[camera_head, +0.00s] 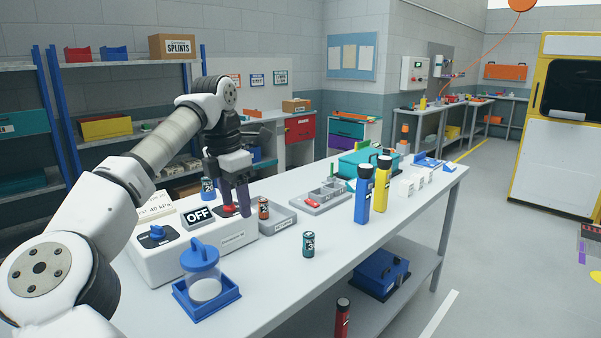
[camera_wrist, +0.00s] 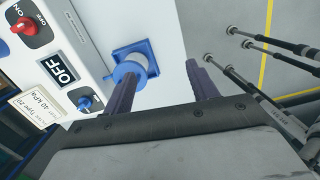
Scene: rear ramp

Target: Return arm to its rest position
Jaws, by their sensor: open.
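My arm (camera_head: 165,143) reaches from the lower left over the workbench (camera_head: 330,235). My gripper (camera_head: 236,200) points down above the white control box (camera_head: 190,240) with the OFF plate. Its purple fingers stand near a red switch, and contact cannot be told in the head view. In the wrist view my gripper (camera_wrist: 162,80) has its fingers wide apart with nothing held between them. A clear jar with a blue lid (camera_head: 200,265) stands in a blue tray on the bench. In the wrist view its blue tray (camera_wrist: 148,52) shows beyond the left finger.
Blue (camera_head: 362,200) and yellow (camera_head: 382,185) flashlights stand upright farther right. Shelves (camera_head: 120,62) stand behind at left. The floor (camera_head: 510,270) right of the bench is mostly clear.

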